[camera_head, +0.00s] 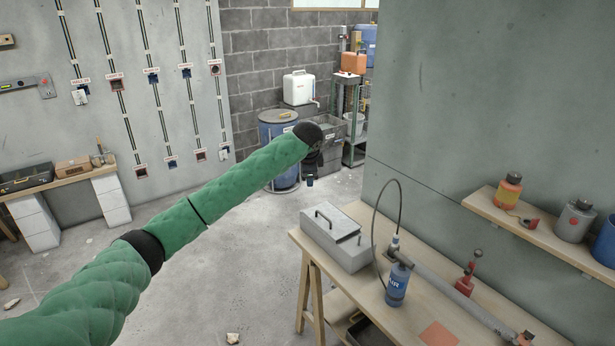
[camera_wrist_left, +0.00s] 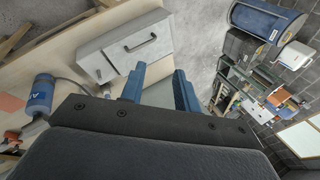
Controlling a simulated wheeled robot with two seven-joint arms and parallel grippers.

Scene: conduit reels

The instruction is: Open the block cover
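A grey metal box (camera_head: 350,257) stands at the left end of the wooden workbench (camera_head: 408,318), with a flat grey cover (camera_head: 337,226) lying closed on top. A dark handle shows on the cover. The box (camera_wrist_left: 110,62) and its dark handle (camera_wrist_left: 140,44) also show in the left wrist view. My left arm reaches out across the head view, and its gripper (camera_head: 313,160) hangs beyond the bench, small and dark there. In the left wrist view the two blue fingers (camera_wrist_left: 160,80) stand apart with nothing between them, near the box but not touching it. My right gripper is not in view.
A blue bottle (camera_head: 398,285) with a thin black hose stands right of the box, beside a long grey tool (camera_head: 450,292) and a red tool (camera_head: 466,280). A shelf (camera_head: 515,236) with canisters hangs on the right wall. The floor left of the bench is mostly clear.

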